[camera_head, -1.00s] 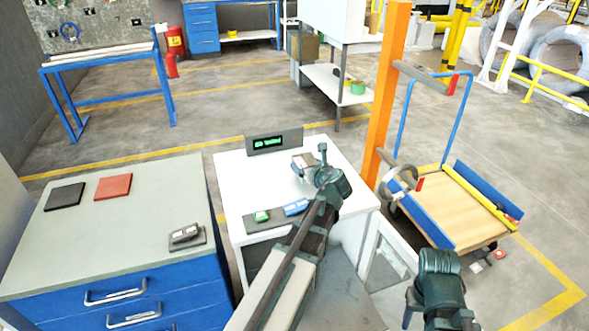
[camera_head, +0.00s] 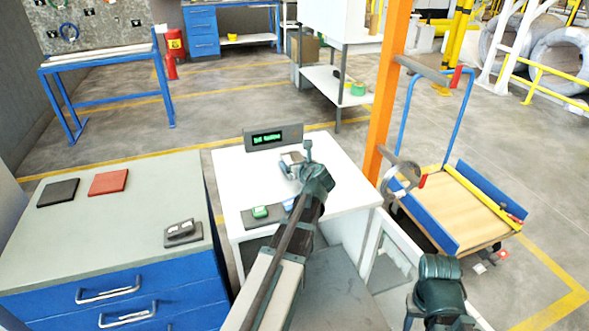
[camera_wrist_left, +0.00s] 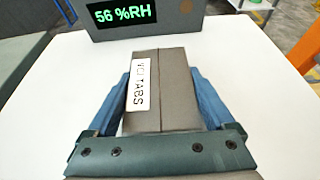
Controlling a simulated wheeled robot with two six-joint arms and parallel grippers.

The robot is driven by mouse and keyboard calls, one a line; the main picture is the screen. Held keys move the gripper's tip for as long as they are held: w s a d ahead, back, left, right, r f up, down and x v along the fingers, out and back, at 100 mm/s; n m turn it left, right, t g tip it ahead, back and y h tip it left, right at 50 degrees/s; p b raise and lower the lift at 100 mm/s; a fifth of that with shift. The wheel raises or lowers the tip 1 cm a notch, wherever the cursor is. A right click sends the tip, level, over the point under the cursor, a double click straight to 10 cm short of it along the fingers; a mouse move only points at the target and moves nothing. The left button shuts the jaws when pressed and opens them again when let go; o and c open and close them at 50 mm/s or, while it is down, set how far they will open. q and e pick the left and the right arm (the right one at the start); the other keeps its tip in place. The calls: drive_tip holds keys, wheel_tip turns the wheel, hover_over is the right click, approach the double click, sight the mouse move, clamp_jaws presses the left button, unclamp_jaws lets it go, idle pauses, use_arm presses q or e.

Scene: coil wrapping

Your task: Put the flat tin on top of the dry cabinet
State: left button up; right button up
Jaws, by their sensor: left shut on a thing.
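The flat tin is grey with a white "VCI TABS" label and shows between the fingers in the left wrist view (camera_wrist_left: 172,95). In the head view the tin (camera_head: 291,158) is partly hidden by my wrist. My left gripper (camera_head: 290,168) is shut on it, with a blue finger on each side. The dry cabinet (camera_head: 335,170) has a white top and a humidity display (camera_head: 275,138) at its back edge. The tin is over the cabinet top, in front of the display; I cannot tell whether it touches. My right arm shows at lower right, its fingers out of sight.
A green item (camera_head: 260,211) and a partly hidden blue item lie on a dark pad near the cabinet's front left. A blue drawer unit (camera_head: 125,225) stands left. An orange post (camera_head: 388,95) and a cart (camera_head: 465,205) stand right. The cabinet top's right side is clear.

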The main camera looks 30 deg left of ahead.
use_arm(q)
drive_tip(key=shift+r, duration=0.1)
drive_tip(key=shift+f, duration=0.2)
drive_tip(key=o, duration=1.3)
drive_tip(key=shift+r, duration=0.3)
drive_tip(key=p+v, duration=0.4)
drive_tip(key=v, duration=0.6)
drive_tip(key=shift+s+d+r, duration=0.15)
drive_tip(key=shift+s+d+r+p, duration=0.2)
drive_tip(key=shift+s+d+p, duration=0.2)
drive_tip(key=shift+d, duration=0.2)
